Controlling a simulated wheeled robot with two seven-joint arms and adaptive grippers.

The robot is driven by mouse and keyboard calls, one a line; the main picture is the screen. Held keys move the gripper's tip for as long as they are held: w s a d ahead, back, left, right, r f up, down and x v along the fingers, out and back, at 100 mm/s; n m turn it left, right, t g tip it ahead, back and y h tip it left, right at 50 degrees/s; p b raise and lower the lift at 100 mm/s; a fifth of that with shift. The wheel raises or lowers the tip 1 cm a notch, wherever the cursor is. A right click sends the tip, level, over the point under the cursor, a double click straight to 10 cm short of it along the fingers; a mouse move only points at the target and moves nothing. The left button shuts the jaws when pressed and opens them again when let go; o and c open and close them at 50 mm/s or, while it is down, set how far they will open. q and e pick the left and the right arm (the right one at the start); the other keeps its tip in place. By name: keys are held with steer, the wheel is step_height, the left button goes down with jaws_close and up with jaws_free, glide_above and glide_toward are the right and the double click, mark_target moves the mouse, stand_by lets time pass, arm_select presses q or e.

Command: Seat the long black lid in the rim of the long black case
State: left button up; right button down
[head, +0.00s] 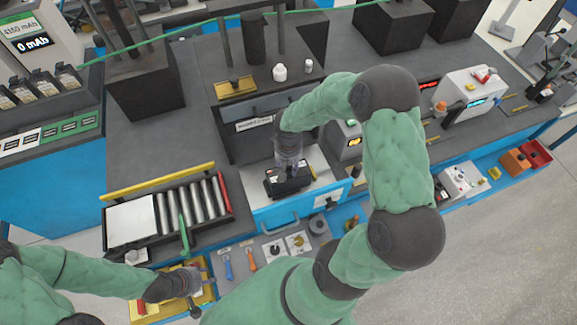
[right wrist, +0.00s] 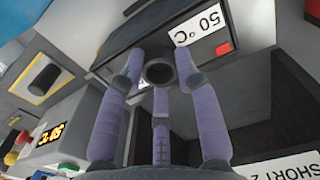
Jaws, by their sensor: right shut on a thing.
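My right gripper (head: 289,172) reaches down over the middle station, its fingers shut on a small black box-like piece (head: 278,188). In the right wrist view the purple fingers (right wrist: 160,85) close around a dark round part of it; a black face with a white "50 °C" label (right wrist: 198,24) and a red square lies behind. I cannot tell whether this piece is the lid. A long dark open case (head: 228,211) to the left holds a row of grey cylinders, a red one and a white plate. My left gripper (head: 194,296) is low at the left, over a yellow-edged tray; its fingers are unclear.
A yellow bar (head: 158,181) lies behind the long case. A blue drawer front with a handle (head: 284,222) is below the station. Tools lie on a grey panel (head: 258,254) in front. A dark upright block (head: 145,88) stands behind left; grey bench between is clear.

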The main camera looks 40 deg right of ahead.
mark_target(289, 171)
steer(key=shift+f, duration=0.2)
steer(key=c, duration=0.9)
jaws_free()
steer(key=shift+r, duration=0.1)
steer(key=shift+r, duration=0.15)
step_height(289, 171, up, 12)
steer(key=shift+p, duration=0.35)
